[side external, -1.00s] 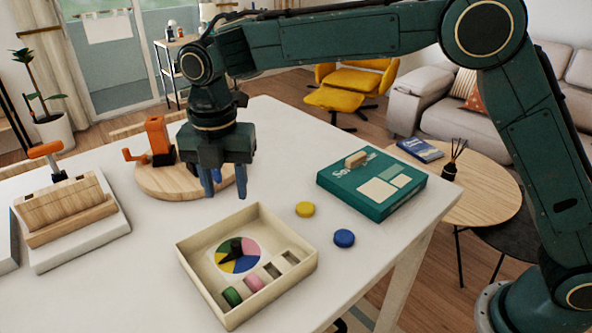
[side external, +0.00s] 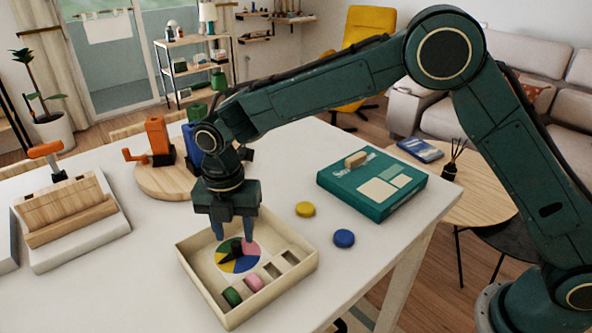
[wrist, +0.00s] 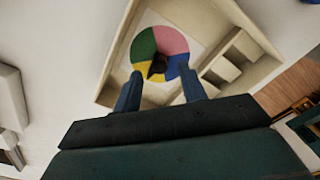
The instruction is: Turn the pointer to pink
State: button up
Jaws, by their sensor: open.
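The cream tray (side external: 193,262) holds a round dial with green, pink, blue and yellow sectors. The pink sector (side external: 250,248) is at the dial's right in the side view and at upper right in the wrist view (wrist: 172,40). The black pointer (side external: 236,254) stands at the dial's centre; its tip seems to lie toward the lower left in the side view, but its exact sector is unclear. My gripper (side external: 235,234) is open and points down above the dial. In the wrist view its fingers (wrist: 161,90) are apart near the dial's near edge, with the pointer (wrist: 157,67) beyond and between them.
Tray slots hold a green piece (side external: 233,296) and a pink piece (side external: 254,283). Yellow (side external: 305,209) and blue (side external: 344,238) discs lie right of the tray. A teal box (side external: 372,184) lies behind them. A round wooden board (side external: 160,182) with an orange object stands behind left.

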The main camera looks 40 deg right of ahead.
aim_at(236, 243)
jog(key=shift+f, duration=1.55)
grip_shut()
